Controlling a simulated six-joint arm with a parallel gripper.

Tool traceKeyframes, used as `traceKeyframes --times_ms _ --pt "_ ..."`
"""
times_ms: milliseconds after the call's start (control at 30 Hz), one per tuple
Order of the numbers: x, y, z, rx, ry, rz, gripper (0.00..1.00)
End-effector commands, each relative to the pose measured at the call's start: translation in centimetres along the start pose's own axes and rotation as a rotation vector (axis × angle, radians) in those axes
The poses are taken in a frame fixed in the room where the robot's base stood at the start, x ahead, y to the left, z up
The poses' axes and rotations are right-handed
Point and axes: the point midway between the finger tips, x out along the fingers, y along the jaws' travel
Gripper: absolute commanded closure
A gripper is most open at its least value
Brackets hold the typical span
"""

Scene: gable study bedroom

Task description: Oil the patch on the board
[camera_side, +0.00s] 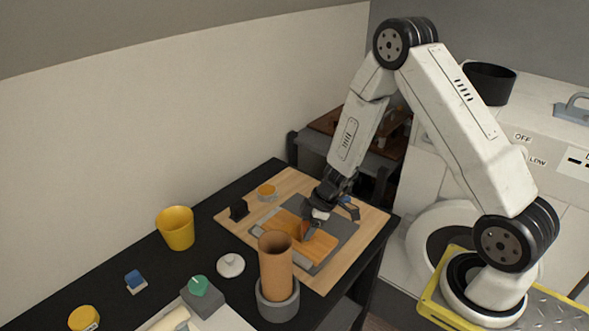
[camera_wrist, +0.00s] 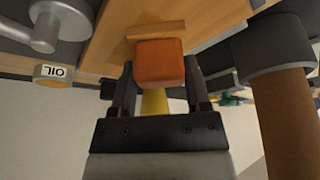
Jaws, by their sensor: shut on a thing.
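My gripper (camera_side: 318,208) is low over the wooden board (camera_side: 320,243), which lies on a grey mat (camera_side: 345,233). The board has a darker orange area beside paler wood; the patch's exact edge is unclear. In the wrist view, my gripper (camera_wrist: 160,85) is shut on an orange block (camera_wrist: 160,62), with a finger on each side. The block shows as a small orange shape (camera_side: 307,230) beneath the gripper, close to the board; I cannot tell whether it touches. A small jar labelled OIL (camera_wrist: 53,73) stands at the left of the wrist view.
A brown cylinder (camera_side: 276,262) in a grey holder (camera_side: 278,301) stands close in front of the board. A yellow cup (camera_side: 175,229), a white lid-like disc (camera_side: 230,265) and an amber-topped dish (camera_side: 267,189) stand nearby. The black tabletop (camera_side: 140,250) is partly free at left.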

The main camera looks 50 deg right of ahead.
Motion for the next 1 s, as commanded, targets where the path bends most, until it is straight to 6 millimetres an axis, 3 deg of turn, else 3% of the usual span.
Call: traceKeyframes --times_ms 300,367,433,1000 --pt "-0.8 -1.7 1.5 0.0 -0.001 0.0 0.94" --pt "-1.1 -1.6 1.2 -0.002 0.002 0.002 0.94" --pt "-2.7 -1.6 0.6 -0.005 0.002 0.005 0.94" --pt "-7.0 -1.6 -1.2 -0.003 0.001 0.003 0.94"
